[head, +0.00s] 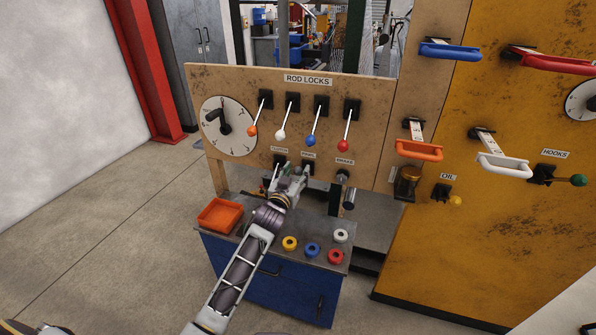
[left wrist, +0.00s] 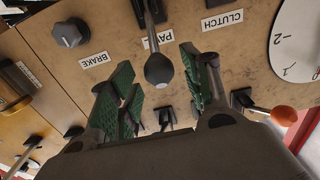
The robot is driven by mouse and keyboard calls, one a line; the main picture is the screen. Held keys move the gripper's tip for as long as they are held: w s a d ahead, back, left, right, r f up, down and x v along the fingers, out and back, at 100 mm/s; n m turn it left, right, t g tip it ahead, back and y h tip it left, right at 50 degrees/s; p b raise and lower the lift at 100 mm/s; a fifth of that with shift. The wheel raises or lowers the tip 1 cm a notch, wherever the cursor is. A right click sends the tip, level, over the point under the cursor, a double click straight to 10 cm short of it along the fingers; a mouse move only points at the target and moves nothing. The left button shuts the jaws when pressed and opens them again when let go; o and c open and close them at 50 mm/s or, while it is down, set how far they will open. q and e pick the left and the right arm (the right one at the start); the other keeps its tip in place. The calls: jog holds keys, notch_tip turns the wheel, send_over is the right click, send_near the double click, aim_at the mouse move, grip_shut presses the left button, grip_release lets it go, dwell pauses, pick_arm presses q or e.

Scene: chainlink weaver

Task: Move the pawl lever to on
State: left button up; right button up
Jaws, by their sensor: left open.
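The pawl lever (left wrist: 158,70) has a dark round knob on a short metal stem under the PAWL label in the left wrist view, which is upside down. My left gripper (left wrist: 157,62) is open, with its green-padded fingers on either side of the knob. I cannot tell whether either finger touches it. In the head view the left gripper (head: 295,177) is at the lower part of the panel and hides most of the lever; the dark pawl mount (head: 308,166) shows behind it. No on or off mark is readable. My right gripper is not in view.
The brake knob (head: 343,176) is right of the pawl mount, and the clutch lever mount (head: 279,161) is left. Several rod lock levers hang above, including a blue-knobbed one (head: 311,140). Below, a blue cabinet (head: 262,285) carries an orange tray (head: 219,216) and several coloured rings.

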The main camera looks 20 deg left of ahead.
pick_arm(q)
jog(key=shift+w, duration=0.95)
grip_shut()
